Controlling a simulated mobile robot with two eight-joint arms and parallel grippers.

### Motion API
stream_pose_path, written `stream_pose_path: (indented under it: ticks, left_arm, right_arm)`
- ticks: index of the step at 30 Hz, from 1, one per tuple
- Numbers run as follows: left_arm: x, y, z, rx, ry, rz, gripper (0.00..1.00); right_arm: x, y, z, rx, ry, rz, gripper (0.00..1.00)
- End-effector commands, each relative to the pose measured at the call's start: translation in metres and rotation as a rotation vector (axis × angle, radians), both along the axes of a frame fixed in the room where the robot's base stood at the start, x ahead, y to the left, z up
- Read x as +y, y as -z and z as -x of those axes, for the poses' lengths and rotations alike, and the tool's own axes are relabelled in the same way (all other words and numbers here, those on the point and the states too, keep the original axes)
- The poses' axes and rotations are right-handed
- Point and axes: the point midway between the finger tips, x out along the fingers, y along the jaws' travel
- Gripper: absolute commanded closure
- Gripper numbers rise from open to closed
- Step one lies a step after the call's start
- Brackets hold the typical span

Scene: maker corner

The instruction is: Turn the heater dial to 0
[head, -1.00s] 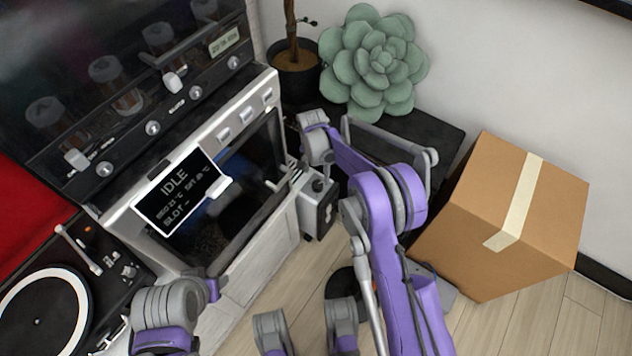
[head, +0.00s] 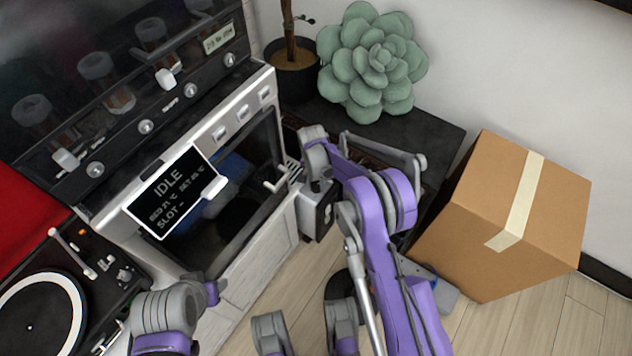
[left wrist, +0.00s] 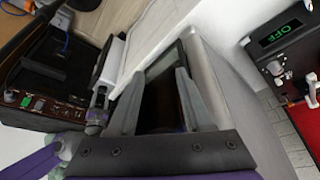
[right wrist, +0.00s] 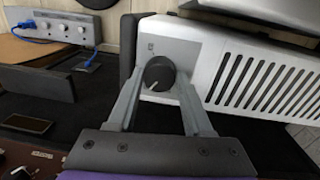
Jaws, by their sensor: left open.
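The heater (right wrist: 262,82) is a white box with dark slanted vent slots, filling the upper right of the right wrist view. Its round black dial (right wrist: 159,73) sits on the grey end panel, with a light pointer line towards the lower left. My right gripper (right wrist: 160,82) is open, its fingertips on either side of the dial. I cannot tell whether they touch it. In the head view my right arm hides most of the heater, and the dial cannot be made out. My left gripper (left wrist: 157,74) is open and empty, away from the heater.
A machine with an IDLE screen (head: 176,190) stands left of my right arm. A turntable (head: 42,312) is at lower left. A cardboard box (head: 505,215) stands at right, a potted plant (head: 292,75) behind. A grey knobbed unit (right wrist: 65,28) with a blue cable is nearby.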

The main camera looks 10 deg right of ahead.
Motion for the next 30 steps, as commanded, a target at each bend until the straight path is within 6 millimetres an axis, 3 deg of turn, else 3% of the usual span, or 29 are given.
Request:
stream_pose_path:
  ticks: [1,6,17,30]
  left_arm:
    - [0.000,0.000,0.000,0.000,0.000,0.000,0.50]
    - [0.000,0.000,0.000,0.000,0.000,0.000,0.50]
    - [0.000,0.003,0.000,0.001,0.000,0.000,0.50]
    - [0.000,0.015,-0.002,0.004,0.000,0.000,0.50]
  right_arm:
    - [0.000,0.000,0.000,0.000,0.000,0.000,0.72]
    - [0.000,0.000,0.000,0.001,0.000,0.001,1.00]
    - [0.000,0.000,0.000,0.001,-0.054,0.001,1.00]
    - [0.000,0.001,0.001,0.001,-0.393,0.000,1.00]
